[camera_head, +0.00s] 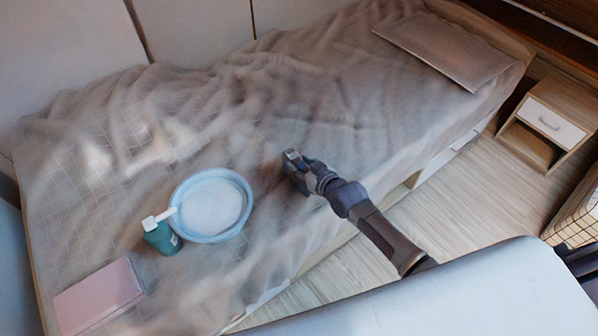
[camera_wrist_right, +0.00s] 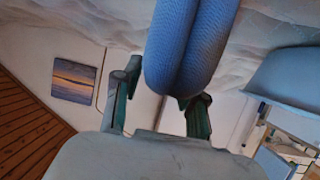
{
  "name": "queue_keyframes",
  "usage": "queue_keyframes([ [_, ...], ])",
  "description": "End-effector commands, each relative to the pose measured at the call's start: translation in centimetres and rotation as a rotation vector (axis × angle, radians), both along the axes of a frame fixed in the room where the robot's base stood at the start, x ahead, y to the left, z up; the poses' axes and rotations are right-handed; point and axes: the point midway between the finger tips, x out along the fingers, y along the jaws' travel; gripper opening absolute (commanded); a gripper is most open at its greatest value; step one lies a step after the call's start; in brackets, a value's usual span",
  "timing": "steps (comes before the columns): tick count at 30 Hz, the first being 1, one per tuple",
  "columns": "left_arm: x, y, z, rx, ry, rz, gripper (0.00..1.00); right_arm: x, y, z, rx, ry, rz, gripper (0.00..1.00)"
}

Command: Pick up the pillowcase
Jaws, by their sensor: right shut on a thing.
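My right gripper (camera_head: 292,165) is over the middle of the bed, to the right of the basin. In the right wrist view its two fingers (camera_wrist_right: 160,100) stand either side of a blue, textured, doubled roll (camera_wrist_right: 190,45), and it is shut on this roll. In the head view the roll is hard to make out at the gripper. I cannot tell whether it is the pillowcase. A flat brownish rectangular cloth or pillow (camera_head: 450,50) lies at the bed's far right end, apart from the gripper. My left gripper is not in view.
The bed (camera_head: 330,95) has a rumpled beige cover. On it are a pale blue basin (camera_head: 243,226) with white contents, a green pump bottle (camera_head: 162,238) and a flat pink item (camera_head: 98,297). A bedside cabinet (camera_head: 548,118) stands at right. Wood floor shows beside the bed.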

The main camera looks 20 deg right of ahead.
Motion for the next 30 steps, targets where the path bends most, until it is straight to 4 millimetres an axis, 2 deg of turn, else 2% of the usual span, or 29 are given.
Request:
queue_keyframes([
  [2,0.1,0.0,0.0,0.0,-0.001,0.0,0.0,0.0,0.0,0.1,0.0,-0.001,0.0,0.03],
  [11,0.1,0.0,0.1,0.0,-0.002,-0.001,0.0,0.0,0.0,0.4,0.001,-0.002,0.0,0.03],
  [16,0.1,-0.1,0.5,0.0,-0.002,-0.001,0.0,0.0,0.0,2.0,0.001,-0.003,0.0,0.03],
  [20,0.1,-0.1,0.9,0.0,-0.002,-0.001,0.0,0.0,0.0,4.4,0.001,-0.005,0.0,0.03],
  [30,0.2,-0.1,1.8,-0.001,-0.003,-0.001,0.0,-6.3,-4.4,8.6,-0.004,0.001,0.002,0.03],
])
